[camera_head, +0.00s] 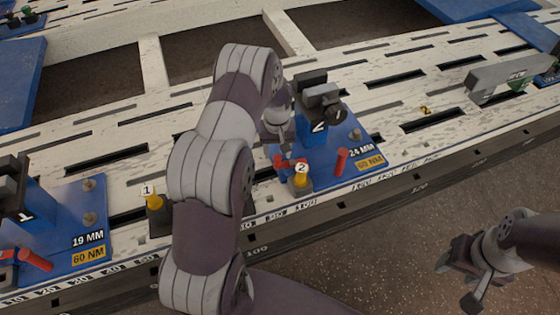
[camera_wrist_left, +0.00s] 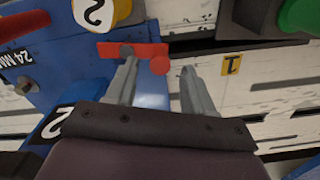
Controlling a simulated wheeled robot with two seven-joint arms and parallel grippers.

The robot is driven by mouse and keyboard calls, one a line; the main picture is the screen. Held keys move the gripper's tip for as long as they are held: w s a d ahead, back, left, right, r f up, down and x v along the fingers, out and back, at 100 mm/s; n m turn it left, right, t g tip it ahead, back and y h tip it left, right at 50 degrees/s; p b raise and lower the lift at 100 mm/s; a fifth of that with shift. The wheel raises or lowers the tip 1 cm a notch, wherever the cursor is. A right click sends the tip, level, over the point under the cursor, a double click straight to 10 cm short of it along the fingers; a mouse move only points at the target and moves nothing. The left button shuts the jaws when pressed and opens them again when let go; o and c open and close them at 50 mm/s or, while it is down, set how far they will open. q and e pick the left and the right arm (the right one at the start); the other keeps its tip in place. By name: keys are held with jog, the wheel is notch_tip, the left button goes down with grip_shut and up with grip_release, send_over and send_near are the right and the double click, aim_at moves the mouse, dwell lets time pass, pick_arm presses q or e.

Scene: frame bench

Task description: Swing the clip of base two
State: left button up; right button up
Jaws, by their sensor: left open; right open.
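Base two (camera_head: 352,176) is a blue plate with a tower marked 2 and labels 24 MM and 60 NM. Its red clip (camera_head: 287,163) lies at the plate's left side, partly hidden by my left gripper (camera_head: 281,146). In the left wrist view the clip (camera_wrist_left: 150,49) is a red bar with a round end. My left gripper (camera_wrist_left: 157,62) is open there; one fingertip overlaps the bar, the other is apart to its right. I cannot tell whether the finger touches. My right gripper (camera_head: 466,280) is open and empty, off the bench's front edge.
A yellow knob marked 2 (camera_head: 302,173) stands close beside the clip. A red peg (camera_head: 341,161) stands on the same plate. Base one (camera_head: 70,215) and a yellow knob marked 1 (camera_head: 154,201) are to the left. A grey bar (camera_head: 505,78) lies at right.

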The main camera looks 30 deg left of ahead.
aim_at(277, 157)
pick_arm(q)
notch_tip(277, 157, down, 4)
jog(key=shift+f+b, duration=0.1)
jog(key=shift+b, duration=0.35)
grip_shut()
